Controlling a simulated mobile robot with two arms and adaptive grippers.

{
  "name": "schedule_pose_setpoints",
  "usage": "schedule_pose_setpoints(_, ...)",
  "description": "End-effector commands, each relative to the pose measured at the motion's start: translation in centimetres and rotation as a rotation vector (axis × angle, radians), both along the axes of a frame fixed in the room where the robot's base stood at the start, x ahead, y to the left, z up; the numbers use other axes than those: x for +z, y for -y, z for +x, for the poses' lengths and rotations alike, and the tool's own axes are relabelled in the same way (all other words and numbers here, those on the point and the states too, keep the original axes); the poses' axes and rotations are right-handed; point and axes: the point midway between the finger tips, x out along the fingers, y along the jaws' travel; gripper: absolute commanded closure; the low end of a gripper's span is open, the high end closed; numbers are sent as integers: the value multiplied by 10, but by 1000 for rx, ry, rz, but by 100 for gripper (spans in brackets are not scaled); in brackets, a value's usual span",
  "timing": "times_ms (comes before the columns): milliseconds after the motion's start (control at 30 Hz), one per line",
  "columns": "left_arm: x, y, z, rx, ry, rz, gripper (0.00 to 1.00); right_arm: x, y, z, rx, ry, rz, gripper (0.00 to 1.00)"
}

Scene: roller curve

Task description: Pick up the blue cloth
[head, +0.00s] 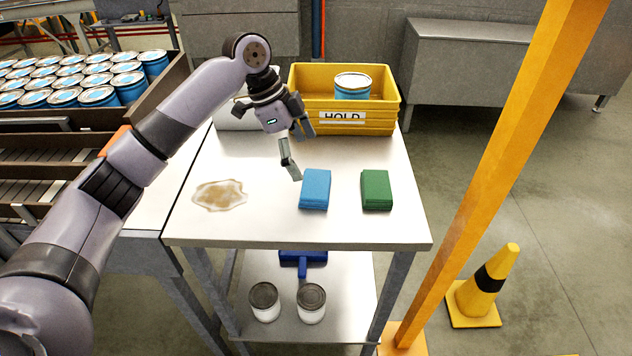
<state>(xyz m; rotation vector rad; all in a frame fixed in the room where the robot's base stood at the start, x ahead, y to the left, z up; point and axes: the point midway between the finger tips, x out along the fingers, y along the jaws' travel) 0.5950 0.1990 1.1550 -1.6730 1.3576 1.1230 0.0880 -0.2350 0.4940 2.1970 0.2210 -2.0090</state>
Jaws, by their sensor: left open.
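The blue cloth (314,189) lies folded in a stack on the white table (270,232), near the middle of its front half. A green cloth (376,190), also folded, lies to its right with a gap between them. My left gripper (298,155) is open and empty above the table, behind and slightly left of the blue cloth. One finger points down close to the cloth's back left corner in the picture; I cannot tell the exact height. My right gripper is not in view.
A brown spill (220,195) is on the table at left. A yellow HOLD bin (358,124) with a blue can (352,86) stands at the back. Two cans sit on the lower shelf (340,325). A yellow post (490,180) and a cone (484,289) stand at right.

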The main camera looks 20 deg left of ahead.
Motion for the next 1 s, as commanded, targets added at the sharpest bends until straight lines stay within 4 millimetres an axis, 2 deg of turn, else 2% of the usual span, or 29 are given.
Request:
schedule_pose_setpoints(100,-13,6,1,-1,-2,0,0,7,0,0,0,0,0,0)
schedule_pose_setpoints(267,-23,9,2,0,0,1,0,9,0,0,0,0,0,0)
schedule_pose_setpoints(367,-31,11,1,1,-4,0,0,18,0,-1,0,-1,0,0)
schedule_pose_setpoints(467,-46,15,1,1,-4,0,0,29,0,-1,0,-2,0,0)
schedule_pose_setpoints(600,-65,21,3,1,-1,0,0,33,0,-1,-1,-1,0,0)
schedule_pose_setpoints(900,-72,23,3,0,1,0,0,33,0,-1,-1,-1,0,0)
schedule_pose_setpoints(1000,-72,23,3,0,1,0,6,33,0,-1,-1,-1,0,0)
